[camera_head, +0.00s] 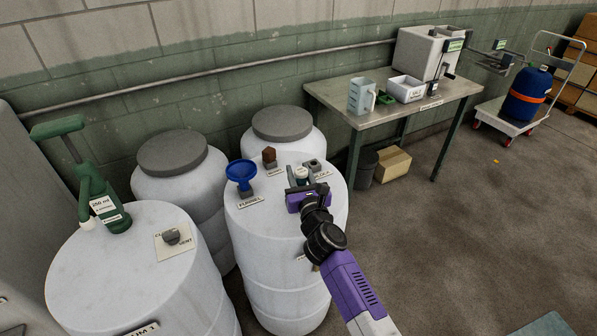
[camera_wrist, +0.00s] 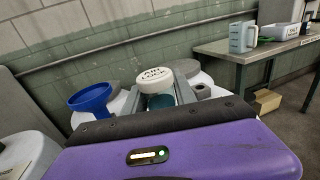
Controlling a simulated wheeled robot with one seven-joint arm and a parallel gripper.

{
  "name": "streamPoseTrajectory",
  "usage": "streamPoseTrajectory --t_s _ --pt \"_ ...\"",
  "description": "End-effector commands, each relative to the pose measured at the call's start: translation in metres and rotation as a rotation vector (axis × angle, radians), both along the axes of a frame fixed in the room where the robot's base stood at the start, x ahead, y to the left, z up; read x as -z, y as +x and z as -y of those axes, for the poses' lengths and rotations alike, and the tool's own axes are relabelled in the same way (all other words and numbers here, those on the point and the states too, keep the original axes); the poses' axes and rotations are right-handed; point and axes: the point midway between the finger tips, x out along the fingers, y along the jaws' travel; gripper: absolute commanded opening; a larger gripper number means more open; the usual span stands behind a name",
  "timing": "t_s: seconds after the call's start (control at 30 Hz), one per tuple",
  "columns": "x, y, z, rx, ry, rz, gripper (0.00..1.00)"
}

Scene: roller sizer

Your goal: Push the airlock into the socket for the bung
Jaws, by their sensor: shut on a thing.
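The airlock has a white cap (camera_head: 301,173) lettered "AIR LOCK" and a teal body below; it also shows in the wrist view (camera_wrist: 155,77). My gripper (camera_head: 303,184) is shut on it, with a grey finger on each side, over the top of the middle white drum (camera_head: 285,222). A small grey block with a round hole (camera_head: 315,164) stands just behind and right of the airlock; it also shows in the wrist view (camera_wrist: 202,91). A brown piece (camera_head: 269,153), perhaps the bung, sits on a grey holder behind left. The airlock's lower end is hidden.
A blue funnel (camera_head: 241,172) stands upright on the same drum, left of my gripper. A green pump (camera_head: 100,200) stands on the left front drum. More drums stand behind. A table (camera_head: 370,112) with a jug and trays is at the back right.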

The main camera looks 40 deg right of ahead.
Motion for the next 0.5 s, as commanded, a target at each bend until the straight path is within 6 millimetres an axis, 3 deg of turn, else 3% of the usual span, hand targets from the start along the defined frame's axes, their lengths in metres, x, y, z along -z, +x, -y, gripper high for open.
streamPoseTrajectory --t_s 0.13,0.5 --pt "0.0132 0.0001 0.0 0.0 0.001 0.001 0.0" --pt "0.015 0.0001 0.0001 0.0 0.0 0.0 0.0"
